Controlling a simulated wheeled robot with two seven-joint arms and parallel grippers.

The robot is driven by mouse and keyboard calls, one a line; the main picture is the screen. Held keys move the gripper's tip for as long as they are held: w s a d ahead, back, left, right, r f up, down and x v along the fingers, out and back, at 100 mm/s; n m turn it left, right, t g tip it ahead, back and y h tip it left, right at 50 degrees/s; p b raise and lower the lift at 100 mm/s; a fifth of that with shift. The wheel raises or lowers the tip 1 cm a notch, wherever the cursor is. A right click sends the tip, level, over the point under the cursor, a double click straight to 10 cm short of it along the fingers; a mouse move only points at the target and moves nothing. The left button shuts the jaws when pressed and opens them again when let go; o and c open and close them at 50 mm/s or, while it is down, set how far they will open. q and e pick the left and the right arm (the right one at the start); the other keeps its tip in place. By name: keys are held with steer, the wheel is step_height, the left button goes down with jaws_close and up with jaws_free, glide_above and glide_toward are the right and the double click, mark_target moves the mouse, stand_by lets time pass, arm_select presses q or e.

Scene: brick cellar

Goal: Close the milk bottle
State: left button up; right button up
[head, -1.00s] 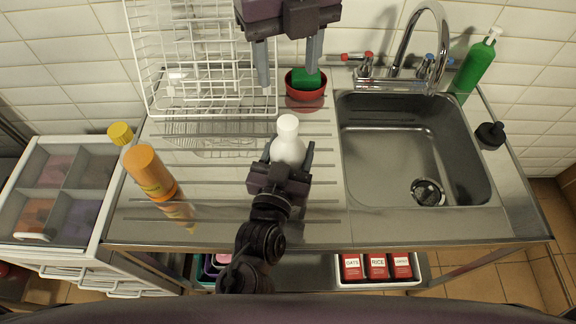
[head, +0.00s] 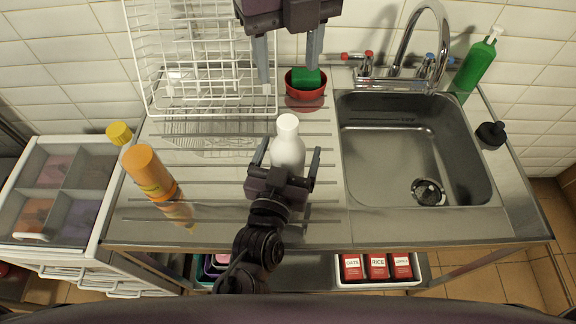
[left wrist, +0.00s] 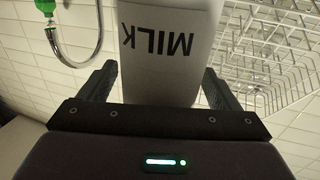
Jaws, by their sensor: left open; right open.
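The white milk bottle (head: 288,152) stands upright on the ribbed steel drainboard, left of the sink. Its rounded white top (head: 288,122) faces me; I cannot tell how the cap sits. The left wrist view shows its MILK lettering upside down (left wrist: 165,45). My left gripper (head: 289,153) comes in low from the front, open, one finger on each side of the bottle, with gaps showing. My right gripper (head: 288,63) hangs at the top of the head view, open and empty, fingers pointing down, beyond the bottle and above the counter.
A white wire dish rack (head: 200,60) stands at the back left. An orange bottle (head: 150,175) stands at left. The sink (head: 400,150) is at right, with a green soap bottle (head: 475,65) behind it.

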arm_select(q)
steer(key=b+v, duration=0.1)
steer(key=v, duration=0.5)
steer(key=shift+s, duration=0.35)
steer(key=shift+a, duration=0.15)
steer(key=shift+s+f, duration=0.1)
